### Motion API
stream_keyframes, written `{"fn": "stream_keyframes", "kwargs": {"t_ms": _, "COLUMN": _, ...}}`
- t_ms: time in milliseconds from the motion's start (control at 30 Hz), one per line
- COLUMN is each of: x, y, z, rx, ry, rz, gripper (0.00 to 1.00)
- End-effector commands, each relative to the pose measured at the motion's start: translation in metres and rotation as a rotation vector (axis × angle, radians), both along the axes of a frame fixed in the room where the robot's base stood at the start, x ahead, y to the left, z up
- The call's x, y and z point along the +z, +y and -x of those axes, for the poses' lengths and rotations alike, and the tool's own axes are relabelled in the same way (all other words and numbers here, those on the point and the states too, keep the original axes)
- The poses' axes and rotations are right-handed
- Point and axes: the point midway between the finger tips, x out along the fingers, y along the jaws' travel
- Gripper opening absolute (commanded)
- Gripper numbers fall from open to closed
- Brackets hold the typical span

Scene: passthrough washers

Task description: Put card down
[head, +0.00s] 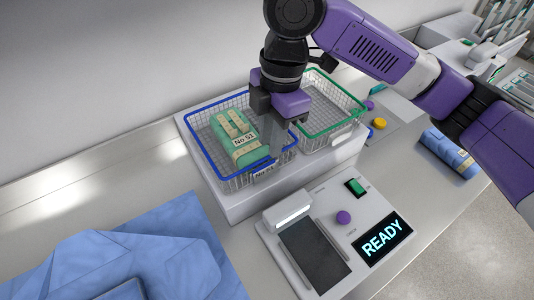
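My gripper (275,125) is over the right side of the blue-rimmed wire basket (205,162), pointing down. Its fingertips blend into the grey mesh, so I cannot tell whether it is open or shut, or whether a card is in it.
A green-rimmed wire basket (353,98) stands to the right on the same white base (238,207). In front is a device with a dark plate and a "READY" screen (382,239). Blue cloth (170,240) lies front left; a blue pack (448,152) lies right.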

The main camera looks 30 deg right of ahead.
Motion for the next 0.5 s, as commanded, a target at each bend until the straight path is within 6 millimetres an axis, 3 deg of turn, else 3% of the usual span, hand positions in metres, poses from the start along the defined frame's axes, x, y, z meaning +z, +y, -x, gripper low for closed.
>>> {"fn": "stream_keyframes", "kwargs": {"t_ms": 200, "x": 0.03, "y": -0.003, "z": 0.0, "rx": 0.001, "ry": -0.002, "rz": 0.0, "gripper": 0.23}}
{"fn": "stream_keyframes", "kwargs": {"t_ms": 500, "x": 0.037, "y": -0.004, "z": 0.001, "rx": 0.002, "ry": -0.001, "rz": -0.001, "gripper": 0.23}}
